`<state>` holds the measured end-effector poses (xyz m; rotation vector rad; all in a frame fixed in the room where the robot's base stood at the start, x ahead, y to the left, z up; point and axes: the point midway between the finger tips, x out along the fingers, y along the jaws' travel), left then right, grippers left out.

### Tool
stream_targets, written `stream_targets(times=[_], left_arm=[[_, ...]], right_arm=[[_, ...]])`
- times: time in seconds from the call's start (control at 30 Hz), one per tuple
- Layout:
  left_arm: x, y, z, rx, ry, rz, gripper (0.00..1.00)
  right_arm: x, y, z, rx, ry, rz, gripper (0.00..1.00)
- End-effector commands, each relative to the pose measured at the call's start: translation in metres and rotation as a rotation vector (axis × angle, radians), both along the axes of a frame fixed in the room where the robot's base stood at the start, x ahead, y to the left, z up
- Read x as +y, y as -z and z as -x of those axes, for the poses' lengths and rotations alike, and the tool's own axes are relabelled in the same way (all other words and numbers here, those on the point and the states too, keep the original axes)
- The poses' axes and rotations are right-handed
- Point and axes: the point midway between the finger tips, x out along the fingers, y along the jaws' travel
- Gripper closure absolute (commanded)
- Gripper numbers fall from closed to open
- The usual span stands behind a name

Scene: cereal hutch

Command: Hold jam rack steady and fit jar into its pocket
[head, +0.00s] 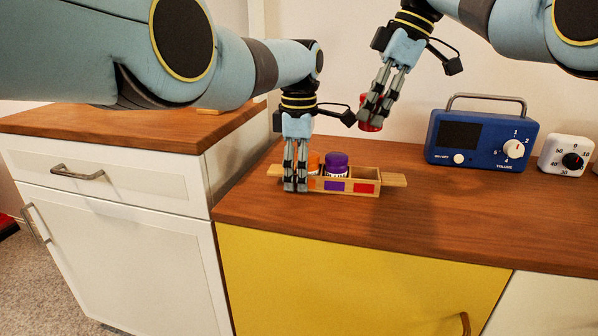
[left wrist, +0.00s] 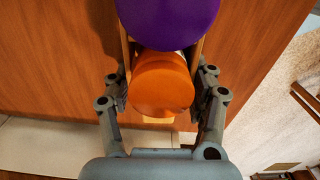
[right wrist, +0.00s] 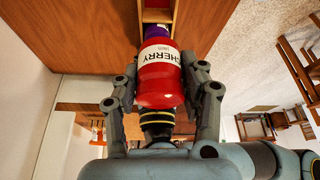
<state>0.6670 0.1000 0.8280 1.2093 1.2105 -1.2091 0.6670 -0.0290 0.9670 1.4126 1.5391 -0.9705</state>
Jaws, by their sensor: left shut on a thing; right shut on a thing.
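The wooden jam rack (head: 395,180) lies on the counter, with coloured labels along its front. An orange-lidded jar (left wrist: 162,83) sits in its left pocket and a purple-lidded jar (head: 337,161) in the middle pocket. The right pocket (head: 364,174), above the red label, is empty. My left gripper (head: 296,188) is shut on the rack's left end, its fingers on either side of the orange jar's pocket. My right gripper (head: 372,120) is shut on the red cherry jar (right wrist: 160,82). It holds the jar in the air above and behind the rack's right end, clear of the rack.
A blue radio (head: 482,138) and a white timer (head: 566,155) stand on the counter to the right, near the wall. The wooden counter (head: 440,225) is clear in front of the radio. A white cabinet (head: 110,180) with a wooden top adjoins on the left.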

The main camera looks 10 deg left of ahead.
Motion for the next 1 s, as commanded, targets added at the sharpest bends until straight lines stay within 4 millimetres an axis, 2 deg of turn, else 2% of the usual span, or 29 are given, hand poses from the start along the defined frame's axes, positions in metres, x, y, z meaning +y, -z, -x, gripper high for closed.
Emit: stream_targets(times=[0.1,0.47,0.57,0.6,0.8,1.0], left_arm=[[-0.003,0.001,0.001,0.002,0.004,0.003,0.79],[-0.004,0.000,0.001,0.001,0.005,0.004,0.79],[-0.004,0.000,0.001,0.001,0.006,0.004,0.79],[-0.004,0.000,0.001,0.001,0.006,0.004,0.79],[-0.005,0.000,0.001,0.001,0.005,0.005,0.79],[-0.003,0.000,0.001,0.000,0.004,0.004,0.79]], right_arm=[[0.004,-0.002,0.000,-0.003,-0.004,-0.006,0.94],[0.004,0.000,0.000,-0.005,0.002,-0.007,0.94],[0.004,0.011,-0.001,-0.018,0.048,-0.010,0.94],[0.004,0.017,-0.001,-0.024,0.077,-0.013,1.00],[0.004,0.048,0.001,-0.025,0.280,-0.016,1.00],[0.003,0.056,0.001,-0.014,0.350,-0.012,1.00]])
